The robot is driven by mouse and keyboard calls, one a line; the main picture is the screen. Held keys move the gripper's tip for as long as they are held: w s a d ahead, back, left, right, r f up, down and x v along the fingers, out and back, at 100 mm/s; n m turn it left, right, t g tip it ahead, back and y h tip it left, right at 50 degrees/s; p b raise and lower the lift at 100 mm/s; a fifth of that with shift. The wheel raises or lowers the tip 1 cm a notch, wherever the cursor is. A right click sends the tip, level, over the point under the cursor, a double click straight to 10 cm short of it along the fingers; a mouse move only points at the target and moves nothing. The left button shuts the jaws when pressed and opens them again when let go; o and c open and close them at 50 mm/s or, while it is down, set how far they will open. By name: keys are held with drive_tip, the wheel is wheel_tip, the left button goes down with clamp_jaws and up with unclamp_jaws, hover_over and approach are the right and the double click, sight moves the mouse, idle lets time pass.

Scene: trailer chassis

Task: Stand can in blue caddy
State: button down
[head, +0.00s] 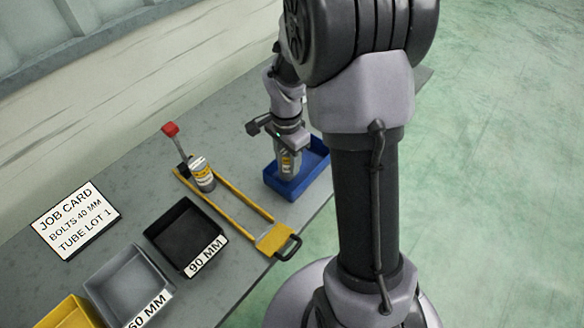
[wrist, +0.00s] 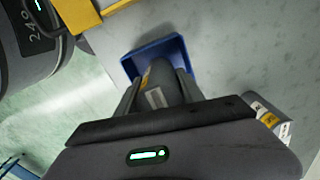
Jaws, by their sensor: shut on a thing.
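My gripper (head: 288,158) is shut on a grey can with a yellow label (head: 287,167) and holds it roughly upright. The can's lower end overlaps the inside of the blue caddy (head: 318,180) in the head view; I cannot tell whether it touches the floor. In the wrist view, the can (wrist: 160,88) sits between the fingers of my gripper (wrist: 158,95), with the blue caddy (wrist: 150,51) around and beyond it. The caddy lies on the grey bench, and its far interior shows empty.
A second can with a yellow label (head: 201,174) stands at the yellow frame (head: 228,203), beside a red-tipped lever (head: 171,130). Black (head: 186,236), grey (head: 130,285) and yellow (head: 72,312) bins and a job card (head: 75,219) are on the bench (head: 130,180) to the left.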

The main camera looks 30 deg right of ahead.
sight(288, 167)
wheel_tip(288, 167, down, 4)
drive_tip(key=shift+d+r+b, duration=0.1)
drive_tip(key=shift+r+b, duration=0.05)
drive_tip(key=shift+b, duration=0.4)
drive_tip(key=shift+r, duration=0.15)
drive_tip(key=c, duration=1.2)
unclamp_jaws()
drive_tip(key=shift+f, duration=0.2)
drive_tip(key=o, duration=0.5)
drive_tip(key=shift+r, duration=0.15)
